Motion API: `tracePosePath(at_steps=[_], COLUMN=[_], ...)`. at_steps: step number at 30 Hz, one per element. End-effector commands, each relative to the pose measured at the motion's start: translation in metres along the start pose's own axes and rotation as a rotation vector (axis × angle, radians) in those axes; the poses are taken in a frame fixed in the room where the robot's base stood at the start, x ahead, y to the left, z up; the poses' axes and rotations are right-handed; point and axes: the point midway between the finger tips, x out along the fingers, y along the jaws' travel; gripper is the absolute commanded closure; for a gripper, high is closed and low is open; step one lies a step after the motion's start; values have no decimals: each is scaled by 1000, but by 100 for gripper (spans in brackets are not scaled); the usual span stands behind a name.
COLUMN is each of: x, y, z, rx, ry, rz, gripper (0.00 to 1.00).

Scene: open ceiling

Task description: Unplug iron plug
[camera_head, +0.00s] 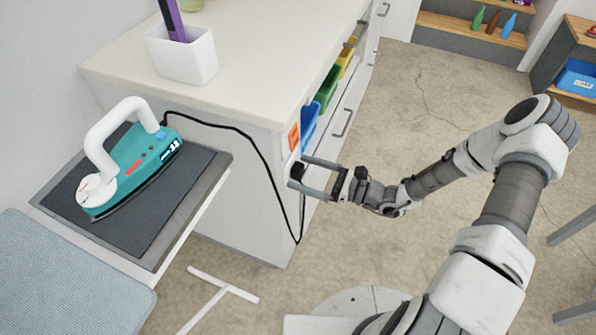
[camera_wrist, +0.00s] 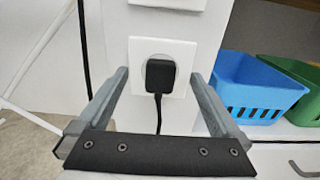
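The iron (camera_head: 130,160), teal with a white handle, rests on a dark pad (camera_head: 150,215) at the left. Its black cord (camera_head: 245,135) runs over the counter's side and hangs in a loop. The black iron plug (camera_wrist: 160,75) sits in the white wall socket (camera_wrist: 178,52) on the cabinet's end panel, with its cord hanging below. My gripper is open, with one finger on each side of the plug. In the wrist view my gripper (camera_wrist: 160,85) shows gaps between both fingers and the plug.
The counter (camera_head: 250,60) carries a white holder (camera_head: 182,55) with a purple item. Blue (camera_wrist: 250,88), green and yellow bins stand on a shelf beside the end panel. A padded ironing surface (camera_head: 65,275) is at lower left. The floor at right is mostly clear.

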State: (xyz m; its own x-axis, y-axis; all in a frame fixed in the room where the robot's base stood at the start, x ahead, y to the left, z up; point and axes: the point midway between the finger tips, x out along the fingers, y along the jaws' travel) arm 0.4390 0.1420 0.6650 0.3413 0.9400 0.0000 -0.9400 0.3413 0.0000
Motion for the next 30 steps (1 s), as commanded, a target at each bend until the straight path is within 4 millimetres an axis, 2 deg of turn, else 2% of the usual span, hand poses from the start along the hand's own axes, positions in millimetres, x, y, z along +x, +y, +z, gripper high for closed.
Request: tracePosePath(at_steps=[1,2,16,17,30], x=[0,0,0,0,-4], y=[0,0,0,0,0], z=[0,0,0,0,0], rx=[0,0,0,0,0], ry=[0,0,0,0,0], rz=[0,0,0,0,-1], gripper=[7,13,97,100,100])
